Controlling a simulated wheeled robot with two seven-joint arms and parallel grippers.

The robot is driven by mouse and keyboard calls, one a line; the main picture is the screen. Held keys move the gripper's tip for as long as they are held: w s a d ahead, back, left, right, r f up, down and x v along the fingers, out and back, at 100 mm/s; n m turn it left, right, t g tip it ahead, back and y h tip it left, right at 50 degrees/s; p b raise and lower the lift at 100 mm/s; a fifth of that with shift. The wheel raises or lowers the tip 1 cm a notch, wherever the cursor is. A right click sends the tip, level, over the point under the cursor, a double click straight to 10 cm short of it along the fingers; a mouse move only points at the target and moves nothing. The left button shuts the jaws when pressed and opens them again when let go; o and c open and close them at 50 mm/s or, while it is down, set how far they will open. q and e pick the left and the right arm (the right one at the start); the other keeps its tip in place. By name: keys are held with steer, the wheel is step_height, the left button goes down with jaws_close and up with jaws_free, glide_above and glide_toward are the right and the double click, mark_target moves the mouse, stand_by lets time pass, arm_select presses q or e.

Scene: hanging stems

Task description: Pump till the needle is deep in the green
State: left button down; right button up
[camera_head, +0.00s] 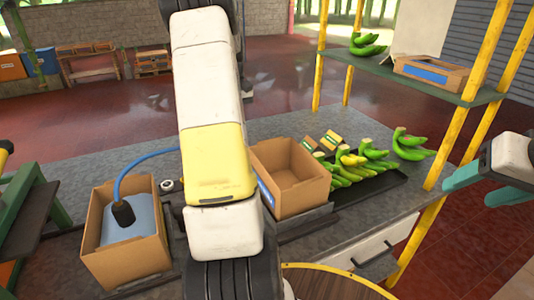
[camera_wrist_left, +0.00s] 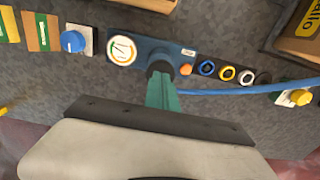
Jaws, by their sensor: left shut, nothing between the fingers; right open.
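In the left wrist view a round white gauge (camera_wrist_left: 122,50) sits on a dark blue panel (camera_wrist_left: 150,43); its needle is too small to read. Right of it is a dark round part (camera_wrist_left: 160,67), possibly the pump button, partly covered by my left gripper (camera_wrist_left: 161,82). The left gripper's teal fingers are shut and empty, tips at or over this part; I cannot tell whether they touch. In the head view my left arm hides the gauge and left fingertips. My right gripper (camera_head: 485,187) is open and empty at the right, beside the yellow rack post.
An orange button (camera_wrist_left: 186,70), coloured rings (camera_wrist_left: 227,73), a blue knob (camera_wrist_left: 73,41) and a blue hose (camera_wrist_left: 240,91) lie near the panel. Open cartons (camera_head: 150,262) (camera_head: 290,200) flank my arm. Green bananas (camera_head: 345,170) lie on a tray at right.

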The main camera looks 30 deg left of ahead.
arm_select(q)
steer(key=shift+r, duration=1.45)
steer(key=shift+f, duration=0.1)
stand_by(0.4)
stand_by(1.3)
stand_by(1.2)
step_height(320, 180, up, 8)
stand_by(0.9)
